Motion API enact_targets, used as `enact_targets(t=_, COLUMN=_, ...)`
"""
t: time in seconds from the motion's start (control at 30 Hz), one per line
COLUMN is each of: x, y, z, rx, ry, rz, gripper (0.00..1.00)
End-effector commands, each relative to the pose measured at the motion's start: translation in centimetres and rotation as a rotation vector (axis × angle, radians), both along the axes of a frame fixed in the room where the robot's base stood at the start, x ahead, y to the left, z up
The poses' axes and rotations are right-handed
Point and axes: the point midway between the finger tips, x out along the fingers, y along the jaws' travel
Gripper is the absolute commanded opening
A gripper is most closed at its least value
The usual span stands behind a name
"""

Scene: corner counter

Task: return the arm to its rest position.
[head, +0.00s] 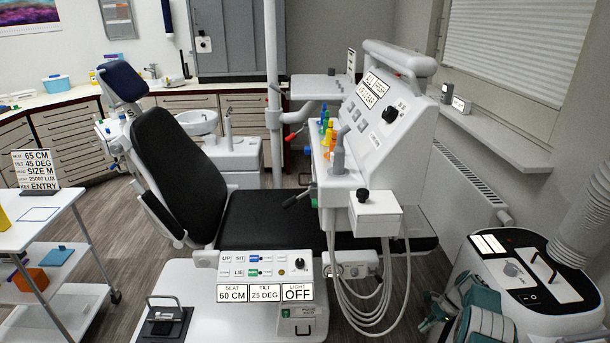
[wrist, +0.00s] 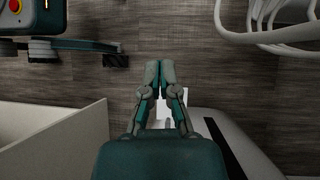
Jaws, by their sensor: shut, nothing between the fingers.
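My gripper (wrist: 160,72) points away from the wrist camera, over the wood-look floor. Its two fingertips are together with nothing between them. In the head view, teal parts of my arm (head: 478,322) show at the lower right, in front of the white unit with the thick hose. Whether the gripper's fingertips show there is hard to tell.
A black-padded dental chair (head: 180,160) stands centre left, beside a white control unit (head: 375,120) with hanging hoses. A white trolley (head: 25,235) is at left. The white hose unit (head: 540,285) is close to my arm. Open floor (wrist: 110,80) lies below the gripper.

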Motion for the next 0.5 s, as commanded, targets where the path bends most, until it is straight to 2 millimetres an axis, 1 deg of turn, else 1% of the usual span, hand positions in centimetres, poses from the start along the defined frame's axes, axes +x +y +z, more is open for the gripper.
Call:
enact_targets(t=0.03, x=0.4, y=0.1, z=1.1, rx=-0.010, ry=-0.014, rz=0.013, gripper=0.00)
enact_targets(t=0.17, x=1.2, y=0.5, z=3.9, rx=-0.036, ry=-0.047, rz=0.055, gripper=0.00)
enact_targets(t=0.27, x=1.9, y=1.1, z=6.9, rx=-0.062, ry=-0.083, rz=0.095, gripper=0.00)
enact_targets(t=0.37, x=2.4, y=1.9, z=10.7, rx=-0.095, ry=-0.129, rz=0.152, gripper=0.00)
enact_targets(t=0.4, x=2.6, y=2.3, z=12.3, rx=-0.110, ry=-0.149, rz=0.175, gripper=0.00)
enact_targets(t=0.47, x=2.7, y=3.0, z=14.6, rx=-0.129, ry=-0.176, rz=0.211, gripper=0.00)
enact_targets(t=0.5, x=2.6, y=3.4, z=16.1, rx=-0.144, ry=-0.195, rz=0.234, gripper=0.00)
